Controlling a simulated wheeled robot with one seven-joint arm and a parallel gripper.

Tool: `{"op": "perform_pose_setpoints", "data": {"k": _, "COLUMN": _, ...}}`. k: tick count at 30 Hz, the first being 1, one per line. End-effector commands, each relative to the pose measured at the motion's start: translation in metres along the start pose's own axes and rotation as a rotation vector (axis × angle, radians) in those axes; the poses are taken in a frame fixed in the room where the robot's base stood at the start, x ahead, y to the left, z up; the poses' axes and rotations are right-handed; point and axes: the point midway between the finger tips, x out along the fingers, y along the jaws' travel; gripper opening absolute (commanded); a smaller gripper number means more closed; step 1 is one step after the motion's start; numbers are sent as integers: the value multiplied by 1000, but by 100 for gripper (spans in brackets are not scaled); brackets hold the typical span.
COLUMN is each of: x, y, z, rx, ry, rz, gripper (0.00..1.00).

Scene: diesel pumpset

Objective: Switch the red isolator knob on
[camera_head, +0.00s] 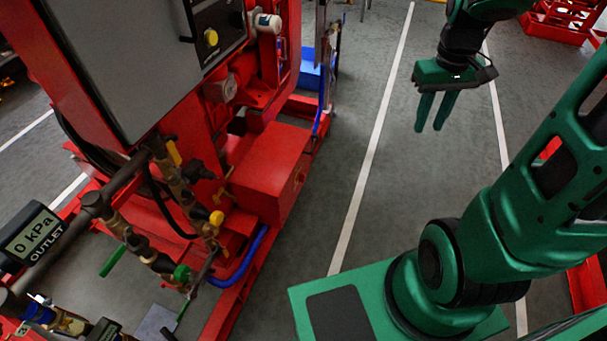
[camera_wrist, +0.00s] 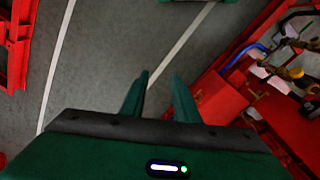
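A dark control panel (camera_head: 218,25) with a round yellow knob (camera_head: 211,37) is at the top. My gripper (camera_head: 430,126) is at the upper right, over the floor and well apart from the pumpset, with its fingers pointing down. In the wrist view my gripper (camera_wrist: 160,77) has a gap between its two green fingers and nothing in it.
A pressure gauge (camera_head: 35,238) reading 0 kPa, pipes and a green-handled valve (camera_head: 182,272) are at the lower left. A blue hose (camera_head: 243,262) runs along the red base. Grey floor (camera_head: 400,170) with white lines lies clear between the pumpset and my arm.

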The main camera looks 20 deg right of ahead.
Motion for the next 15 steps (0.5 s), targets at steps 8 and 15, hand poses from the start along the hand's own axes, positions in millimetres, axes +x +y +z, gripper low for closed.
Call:
{"op": "perform_pose_setpoints", "data": {"k": 8, "x": 65, "y": -27, "z": -105, "rx": -295, "ry": 29, "rz": -13, "gripper": 28}}
{"op": "perform_pose_setpoints", "data": {"k": 15, "x": 140, "y": -66, "z": -179, "rx": -533, "ry": 74, "rz": -58, "gripper": 28}}
